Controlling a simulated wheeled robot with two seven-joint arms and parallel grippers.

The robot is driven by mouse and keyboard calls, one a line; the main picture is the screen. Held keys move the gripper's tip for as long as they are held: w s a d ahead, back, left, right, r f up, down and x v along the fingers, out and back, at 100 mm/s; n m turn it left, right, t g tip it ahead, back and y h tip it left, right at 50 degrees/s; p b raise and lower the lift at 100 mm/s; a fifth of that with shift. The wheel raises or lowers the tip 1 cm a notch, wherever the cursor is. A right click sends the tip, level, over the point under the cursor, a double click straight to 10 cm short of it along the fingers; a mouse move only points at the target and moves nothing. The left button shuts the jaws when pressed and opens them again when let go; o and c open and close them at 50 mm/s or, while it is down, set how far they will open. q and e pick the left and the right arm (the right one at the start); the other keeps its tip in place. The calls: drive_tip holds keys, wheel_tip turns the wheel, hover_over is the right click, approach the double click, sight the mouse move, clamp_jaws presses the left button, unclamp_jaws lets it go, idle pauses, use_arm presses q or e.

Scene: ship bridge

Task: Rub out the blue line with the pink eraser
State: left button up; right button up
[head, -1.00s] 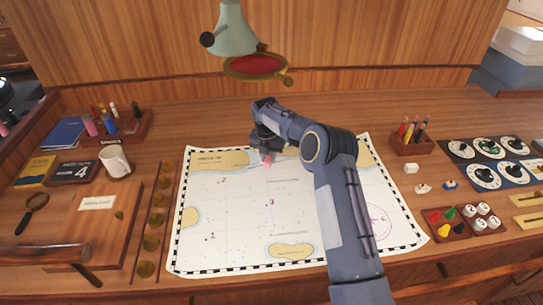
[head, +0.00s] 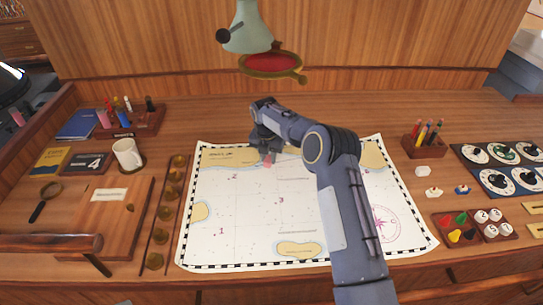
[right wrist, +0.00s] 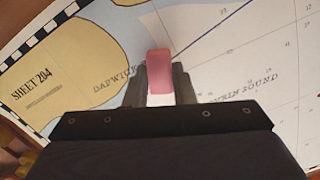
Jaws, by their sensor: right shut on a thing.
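My right gripper (right wrist: 160,88) is shut on the pink eraser (right wrist: 159,70), held over the chart (head: 225,225). In the head view the eraser (head: 268,158) shows as a small pink spot below the fingers, over the upper middle of the chart. The blue line (right wrist: 212,40) runs in the right wrist view from the upper right down to beside the eraser's right side. I cannot tell whether the eraser touches the paper. In the head view my right arm covers part of the chart and the blue line cannot be made out. My left gripper is not in view.
A lamp (head: 248,28) hangs at the back. A white mug (head: 127,153), a pen rack (head: 140,122) and a row of brass pieces (head: 165,212) lie left of the chart. A pencil box (head: 424,147), small trays (head: 458,228) and a dial panel (head: 503,168) are at the right.

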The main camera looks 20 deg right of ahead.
sight(255, 166)
drive_tip(key=shift+a, duration=1.25)
drive_tip(key=shift+w+a, duration=0.1)
drive_tip(key=shift+w+a, duration=0.1)
drive_tip(key=shift+a, duration=1.1)
drive_tip(key=shift+d, duration=0.1)
drive_tip(key=shift+d, duration=1.25)
drive_tip(key=shift+s+d, duration=0.2)
drive_tip(key=shift+d, duration=1.05)
